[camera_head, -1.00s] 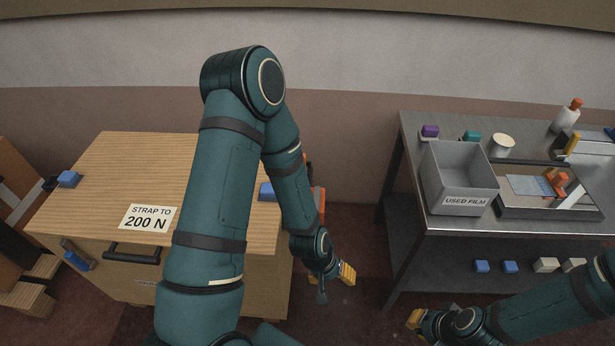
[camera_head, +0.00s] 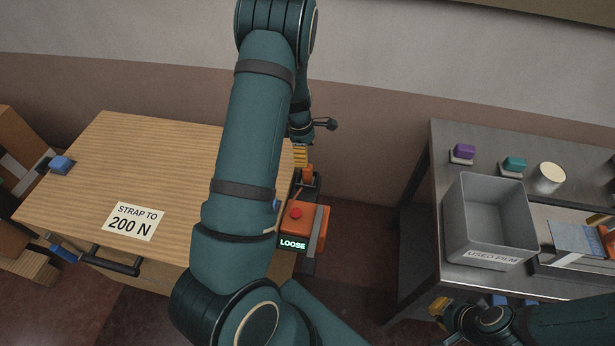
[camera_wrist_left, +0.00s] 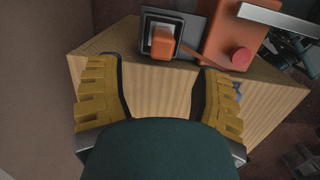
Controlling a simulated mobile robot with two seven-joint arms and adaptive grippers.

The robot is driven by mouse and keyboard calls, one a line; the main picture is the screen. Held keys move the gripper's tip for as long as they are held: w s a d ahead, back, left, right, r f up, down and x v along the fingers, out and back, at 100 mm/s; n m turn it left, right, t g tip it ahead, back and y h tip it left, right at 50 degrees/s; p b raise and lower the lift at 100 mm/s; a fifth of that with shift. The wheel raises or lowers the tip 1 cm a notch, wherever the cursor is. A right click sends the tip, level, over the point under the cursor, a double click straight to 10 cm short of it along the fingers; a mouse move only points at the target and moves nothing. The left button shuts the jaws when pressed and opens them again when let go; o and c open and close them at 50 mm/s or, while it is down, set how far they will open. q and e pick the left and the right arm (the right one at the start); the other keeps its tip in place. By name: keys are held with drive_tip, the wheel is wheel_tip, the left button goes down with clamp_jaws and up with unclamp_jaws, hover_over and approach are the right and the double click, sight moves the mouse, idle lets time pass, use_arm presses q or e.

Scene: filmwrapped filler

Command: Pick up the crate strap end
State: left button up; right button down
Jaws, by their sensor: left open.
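My left gripper (camera_head: 300,156) is by the far right side of the wooden crate (camera_head: 135,165), partly hidden by my arm. In the left wrist view its yellow fingers (camera_wrist_left: 156,72) are wide apart with nothing between them. An orange tab (camera_wrist_left: 162,45), which looks like the strap end, sits in a dark square holder beyond the fingertips, apart from them. In the head view an orange piece, likely the same tab (camera_head: 308,173), shows just below the fingers. My right gripper (camera_head: 442,308) is at the lower right by the metal table; its opening is unclear.
An orange tool (camera_head: 308,222) with a red button and a "LOOSE" display is at the crate's right side, close to the tab. A grey bin (camera_head: 490,220) stands on the metal table (camera_head: 447,150). A floor gap separates crate and table.

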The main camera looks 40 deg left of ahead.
sight(308, 171)
use_arm(q)
drive_tip(key=f, duration=0.2)
drive_tip(key=f+b, duration=0.1)
drive_tip(key=f, duration=0.2)
drive_tip(key=d+f, duration=0.1)
drive_tip(key=f, duration=0.2)
drive_tip(key=shift+w+f, duration=0.15)
drive_tip(key=shift+f, duration=0.1)
drive_tip(key=shift+r, duration=0.1)
clamp_jaws()
